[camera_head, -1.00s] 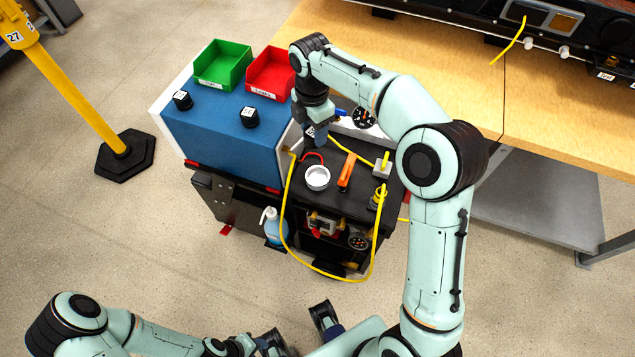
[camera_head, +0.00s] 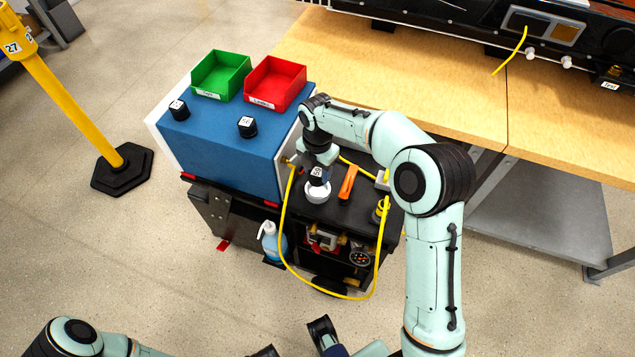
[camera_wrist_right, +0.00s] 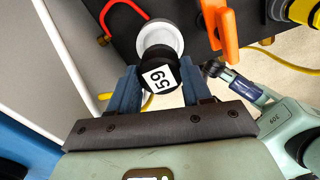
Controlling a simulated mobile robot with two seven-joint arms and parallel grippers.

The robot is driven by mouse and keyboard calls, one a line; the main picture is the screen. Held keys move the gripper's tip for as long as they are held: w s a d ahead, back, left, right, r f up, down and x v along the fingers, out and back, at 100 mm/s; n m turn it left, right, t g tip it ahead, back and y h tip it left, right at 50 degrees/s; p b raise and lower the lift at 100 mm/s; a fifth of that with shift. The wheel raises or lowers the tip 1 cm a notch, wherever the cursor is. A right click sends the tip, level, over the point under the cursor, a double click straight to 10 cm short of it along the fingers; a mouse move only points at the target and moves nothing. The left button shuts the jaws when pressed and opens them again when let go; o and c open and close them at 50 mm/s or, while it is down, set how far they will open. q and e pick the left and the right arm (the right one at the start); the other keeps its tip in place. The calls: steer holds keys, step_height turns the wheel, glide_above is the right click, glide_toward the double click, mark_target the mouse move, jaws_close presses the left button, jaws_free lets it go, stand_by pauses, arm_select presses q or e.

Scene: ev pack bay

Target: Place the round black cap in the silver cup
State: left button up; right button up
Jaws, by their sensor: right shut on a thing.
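The round black cap (camera_wrist_right: 158,72), with a white label reading 59 on top, is between the fingers of my right gripper (camera_wrist_right: 160,88). In the head view the right gripper (camera_head: 318,173) points down at the silver cup (camera_head: 317,193), a small pale round cup on the black cart top. In the wrist view the cap covers the near part of the cup (camera_wrist_right: 162,34). I cannot tell whether the cap is inside the rim or just above it. My left gripper (camera_head: 294,342) is cut off at the bottom edge, its fingers apart.
An orange-handled tool (camera_head: 348,184) stands close right of the cup. A yellow cable (camera_head: 283,235) loops over the cart front. The blue box (camera_head: 225,135) at left carries two other black caps (camera_head: 247,127), a green bin (camera_head: 220,76) and a red bin (camera_head: 274,84).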

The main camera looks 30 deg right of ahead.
mark_target(317, 182)
steer(key=shift+f+b, duration=0.35)
steer(key=shift+f, duration=2.6)
steer(key=shift+f, duration=0.2)
steer(key=o, duration=1.1)
steer(key=shift+c, duration=0.2)
step_height(317, 182, up, 12)
steer(key=shift+r+p, duration=0.25)
steer(key=shift+p, duration=0.65)
steer(key=shift+f, duration=0.1)
